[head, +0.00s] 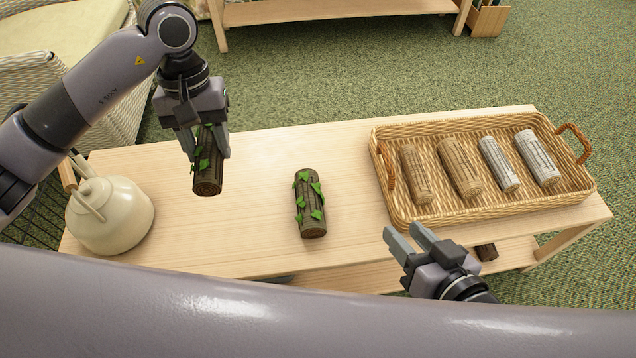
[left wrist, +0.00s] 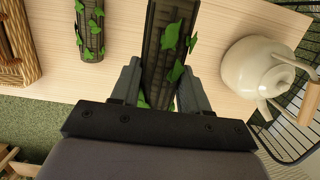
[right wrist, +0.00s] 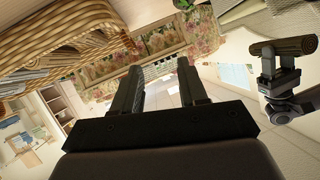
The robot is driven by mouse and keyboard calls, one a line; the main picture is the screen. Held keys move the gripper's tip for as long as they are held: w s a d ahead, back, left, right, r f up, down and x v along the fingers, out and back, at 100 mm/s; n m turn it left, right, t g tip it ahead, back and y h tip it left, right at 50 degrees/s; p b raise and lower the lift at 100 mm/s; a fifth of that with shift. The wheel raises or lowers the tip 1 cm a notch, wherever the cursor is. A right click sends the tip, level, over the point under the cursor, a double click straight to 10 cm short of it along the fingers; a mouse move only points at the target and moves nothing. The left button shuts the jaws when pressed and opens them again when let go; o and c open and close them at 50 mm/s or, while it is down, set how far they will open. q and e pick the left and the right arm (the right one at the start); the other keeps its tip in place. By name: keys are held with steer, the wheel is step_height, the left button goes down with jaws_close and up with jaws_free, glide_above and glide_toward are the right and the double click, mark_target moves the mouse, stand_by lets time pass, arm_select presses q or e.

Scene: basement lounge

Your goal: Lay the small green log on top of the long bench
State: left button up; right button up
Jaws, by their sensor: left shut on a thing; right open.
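My left gripper (head: 206,156) is shut on a dark log with green leaves (head: 208,182), which it holds over the left part of the long bench (head: 262,240). The held log also shows between the fingers in the left wrist view (left wrist: 163,40) and, apparently raised in the air, in the right wrist view (right wrist: 283,46). A second leafy dark log (head: 310,205) lies on the middle of the bench. I cannot tell for sure which of the two is smaller. My right gripper (head: 405,232) is open and empty at the bench's front edge, near the basket.
A cream kettle (head: 112,218) stands at the bench's left end. A wicker tray (head: 450,213) with several brown and grey logs fills the right end. Bare wood lies between the kettle and the second log. A dark log end (head: 487,252) shows low under the bench top.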

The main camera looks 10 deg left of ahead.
arm_select(q)
steer(key=b, duration=0.3)
glide_above(237, 218)
step_height(237, 218, down, 10)
steer(key=f, duration=0.1)
steer(key=f+b, duration=0.1)
steer(key=f, duration=0.3)
steer(key=shift+w+b, duration=0.3)
steer(key=shift+f, duration=0.55)
step_height(237, 218, down, 4)
steer(key=shift+r+b, duration=0.25)
steer(key=shift+b, duration=0.55)
steer(key=shift+f, duration=0.3)
steer(key=shift+r, duration=0.1)
arm_select(e)
steer(key=shift+f+n+t+y, duration=0.25)
steer(key=shift+n+t+y, duration=0.05)
steer(key=shift+t, duration=0.5)
